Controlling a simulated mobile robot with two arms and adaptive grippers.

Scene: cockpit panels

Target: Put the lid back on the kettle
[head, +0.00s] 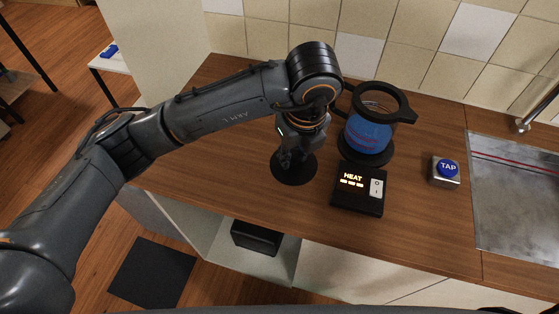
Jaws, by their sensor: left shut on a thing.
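The kettle (368,136) stands upright on the wooden counter, a clear body with blue in it and a black rim and handle. Its top is open, with no lid on it. The lid (294,178), a flat round black disc, is at the counter to the left of the kettle. My left gripper (287,160) points down over the disc's middle and is shut on it. The fingertips and the grasped part are mostly hidden by the gripper itself. I cannot tell whether the disc touches the counter. My right gripper is not in view.
A black HEAT box (358,189) with a switch sits in front of the kettle. A blue TAP button (447,171) and a metal sink area (515,200) are to the right. A tiled wall (350,30) stands behind. The counter left of the lid is clear.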

